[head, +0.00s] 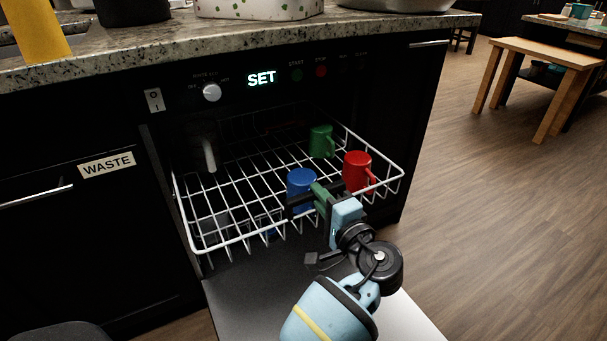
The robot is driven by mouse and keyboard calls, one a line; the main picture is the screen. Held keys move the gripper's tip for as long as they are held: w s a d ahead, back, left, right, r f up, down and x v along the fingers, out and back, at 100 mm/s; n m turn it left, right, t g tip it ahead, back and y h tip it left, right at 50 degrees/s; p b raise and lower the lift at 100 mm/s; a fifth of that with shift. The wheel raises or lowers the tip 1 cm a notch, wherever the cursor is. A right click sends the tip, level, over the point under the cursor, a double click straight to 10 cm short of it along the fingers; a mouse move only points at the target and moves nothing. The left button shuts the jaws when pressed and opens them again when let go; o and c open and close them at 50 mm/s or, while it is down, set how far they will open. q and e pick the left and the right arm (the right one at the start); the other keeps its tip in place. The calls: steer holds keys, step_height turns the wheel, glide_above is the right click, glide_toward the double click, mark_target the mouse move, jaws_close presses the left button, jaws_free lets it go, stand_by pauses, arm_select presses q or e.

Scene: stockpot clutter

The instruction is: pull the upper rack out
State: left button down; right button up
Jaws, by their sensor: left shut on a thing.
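The upper rack (228,242) is a white wire basket standing well out of the dark dishwasher, above its lowered door (250,300). A blue mug (301,178), a red mug (356,168) and a green mug (320,141) stand in it. My left gripper (308,203) is at the front rim of the rack, just in front of the blue mug. It is shut on the rack's front rim, and its fingers partly hide the rim there. My right gripper is not in view.
The lowered door lies below the rack. A granite counter (150,52) runs above the dishwasher. A cabinet marked WASTE (105,164) stands at left. Open wooden floor (480,230) lies to the right, with a wooden bench (546,52) farther back.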

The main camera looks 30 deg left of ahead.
arm_select(q)
steer(key=shift+p+v, duration=0.3)
steer(key=shift+v, duration=1.9)
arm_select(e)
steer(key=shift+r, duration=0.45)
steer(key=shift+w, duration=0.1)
arm_select(q)
steer(key=c, duration=1.4)
jaws_free()
steer(key=shift+o, duration=0.2)
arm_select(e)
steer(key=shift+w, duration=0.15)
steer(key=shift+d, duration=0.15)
